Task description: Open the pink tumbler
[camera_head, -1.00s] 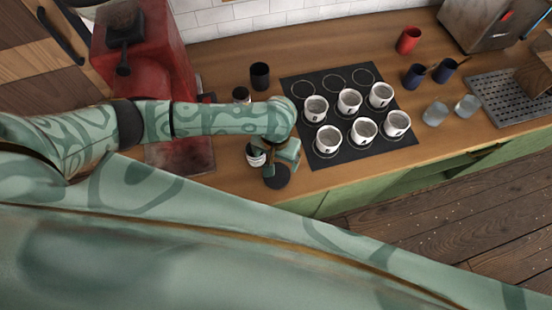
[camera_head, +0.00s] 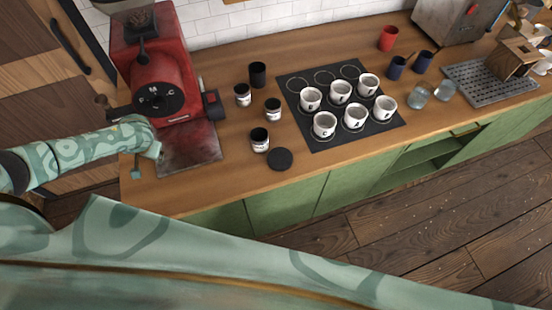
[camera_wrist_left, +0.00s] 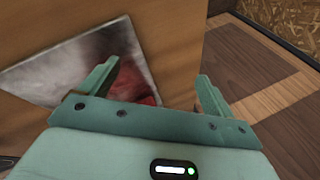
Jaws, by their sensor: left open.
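No pink tumbler can be made out in either view. A dark, open-topped canister with a white label (camera_head: 260,141) stands upright near the counter's front edge. A round black lid (camera_head: 280,159) lies flat on the wood just right of it. My left gripper (camera_head: 147,164) is at the counter's left end, in front of the red grinder, well left of the canister. In the left wrist view its two fingers (camera_wrist_left: 158,73) are spread apart with nothing between them. My right gripper is not in view.
Other dark canisters (camera_head: 242,95) (camera_head: 273,109) and a black cup (camera_head: 258,75) stand behind. The red grinder (camera_head: 160,90) rises beside my left arm. White cups (camera_head: 325,125) stand on a black mat (camera_head: 318,145). A red cup (camera_head: 388,38) is at the back.

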